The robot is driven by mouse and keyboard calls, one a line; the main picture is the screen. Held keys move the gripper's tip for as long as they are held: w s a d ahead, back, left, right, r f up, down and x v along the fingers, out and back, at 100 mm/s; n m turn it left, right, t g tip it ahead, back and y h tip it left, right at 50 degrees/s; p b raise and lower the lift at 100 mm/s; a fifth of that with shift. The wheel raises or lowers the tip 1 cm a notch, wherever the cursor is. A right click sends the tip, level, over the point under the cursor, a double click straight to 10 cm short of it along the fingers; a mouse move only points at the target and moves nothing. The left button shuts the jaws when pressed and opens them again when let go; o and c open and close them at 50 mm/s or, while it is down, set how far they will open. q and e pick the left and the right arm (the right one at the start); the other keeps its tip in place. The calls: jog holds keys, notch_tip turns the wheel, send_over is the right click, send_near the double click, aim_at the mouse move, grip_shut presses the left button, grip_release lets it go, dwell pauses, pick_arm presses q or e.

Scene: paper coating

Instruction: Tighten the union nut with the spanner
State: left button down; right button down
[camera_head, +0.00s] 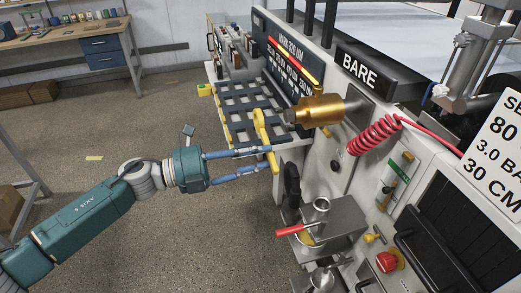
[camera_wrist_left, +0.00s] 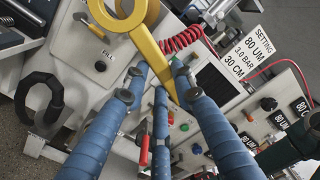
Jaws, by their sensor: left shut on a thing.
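My left gripper (camera_head: 268,160) is shut on a yellow spanner (camera_head: 262,128), holding it by the handle with its ring end up. The spanner also shows in the left wrist view (camera_wrist_left: 152,52), its handle running down between the blue fingers (camera_wrist_left: 155,85). The brass union nut and fitting (camera_head: 320,111) stick out from the machine's front panel, with a greyish end at the left. The spanner's upper end is just left of that end in the head view; I cannot tell whether they touch. My right gripper is not in view.
A slotted rack (camera_head: 238,128) lies behind the spanner. A coiled red hose (camera_head: 372,140) hangs right of the fitting. Below are a black curved handle (camera_head: 292,186) and a cup assembly with a red lever (camera_head: 295,230). The floor at left is open.

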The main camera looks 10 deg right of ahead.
pick_arm(q)
jog(key=shift+d+b, duration=0.6)
jog(key=shift+d, duration=1.9)
jog(key=shift+w+d+b, duration=0.1)
jog(key=shift+d+b, duration=0.3)
jog(key=shift+d, duration=1.1)
